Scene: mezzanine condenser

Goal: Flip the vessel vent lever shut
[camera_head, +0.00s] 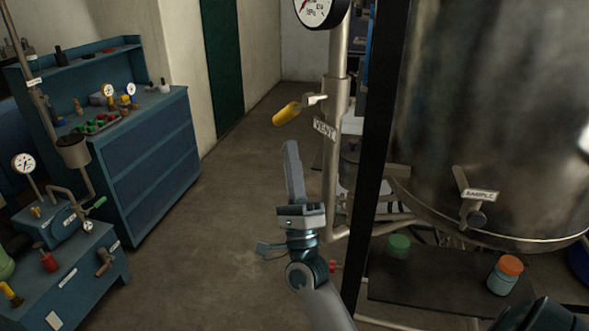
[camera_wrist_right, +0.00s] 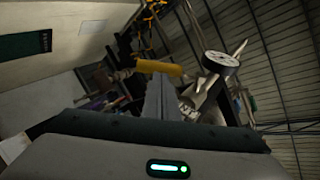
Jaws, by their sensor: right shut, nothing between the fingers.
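The vent lever (camera_head: 287,113) has a yellow grip and a pale metal arm. It sticks out to the left of the vertical steel vent pipe (camera_head: 337,98), sloping slightly down at its outer end. A VENT tag (camera_head: 324,128) hangs just below it. My right gripper (camera_head: 291,146) is shut and empty, pointing up, with its tips a little below the yellow grip in the picture. In the right wrist view the yellow grip (camera_wrist_right: 160,68) shows just beyond the finger tips (camera_wrist_right: 160,84); I cannot tell whether they touch. My left gripper is not in view.
The large steel vessel (camera_head: 480,110) and a dark upright post (camera_head: 378,150) stand right of the pipe. A pressure gauge (camera_head: 318,8) sits above the lever. Blue cabinets (camera_head: 150,165) with small gauges stand at left. The floor between is clear.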

